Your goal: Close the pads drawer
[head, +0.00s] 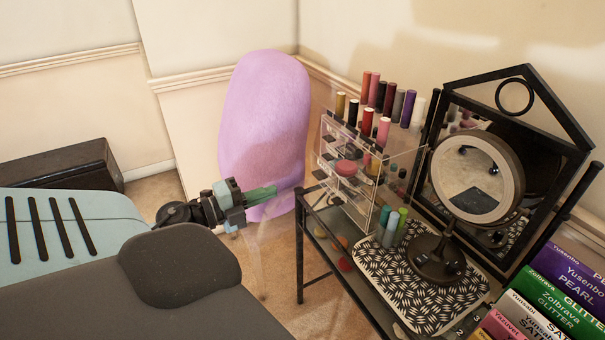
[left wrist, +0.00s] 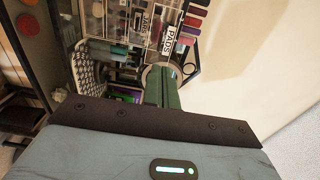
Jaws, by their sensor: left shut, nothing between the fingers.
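A clear acrylic organizer (head: 375,170) with drawers stands on the left end of the table, lipsticks on top and small cosmetics inside. In the left wrist view, a white label reading PADS (left wrist: 177,40) marks the pads drawer on the organizer's front. How far this drawer is pulled out is hard to tell through the clear plastic. My left gripper (head: 272,190) is shut and empty, its green fingers together, left of the organizer and apart from it in the head view. The fingers (left wrist: 163,75) also show in the left wrist view, pointing toward the organizer. My right gripper is out of view.
The dark-framed table (head: 301,250) carries a patterned mat (head: 375,285), small bottles, a round mirror (head: 478,180) and a larger framed mirror. Labelled boxes (head: 560,290) stand at right. A lilac fuzzy seat (head: 262,110) stands behind my gripper, near the wall.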

